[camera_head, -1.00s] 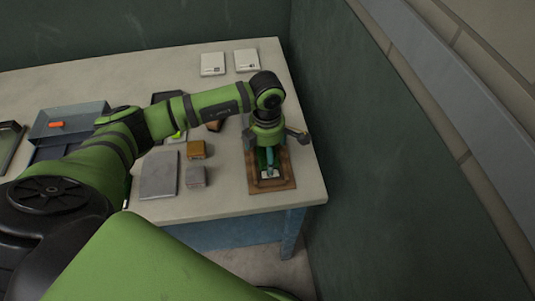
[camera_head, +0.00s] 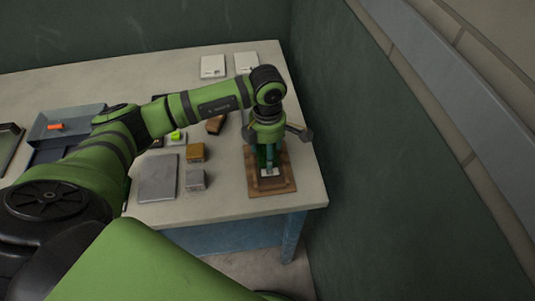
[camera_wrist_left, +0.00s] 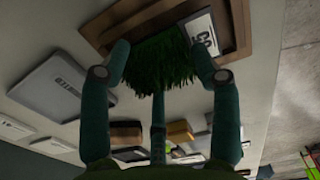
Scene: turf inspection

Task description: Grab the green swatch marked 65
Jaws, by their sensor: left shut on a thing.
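The green swatch (camera_wrist_left: 160,62) is a tuft of dark green grass with a white label (camera_wrist_left: 201,36) reading 65. In the left wrist view it sits between the fingers of my left gripper (camera_wrist_left: 160,75), which is shut on it. In the head view the left gripper (camera_head: 268,167) points down over a brown wooden tray (camera_head: 285,187), and the white label shows at its fingertips. The swatch is at the tray; I cannot tell whether it still touches the tray floor. The fingers and arm hide much of it in the head view. My right gripper is not in view.
Left of the tray are an ochre block (camera_head: 196,151), a grey block (camera_head: 195,180) and a flat grey case (camera_head: 158,178). White boxes (camera_head: 212,66) stand at the back. A grey bin (camera_head: 85,116) is further left. A dark green wall (camera_head: 365,170) rises right of the table.

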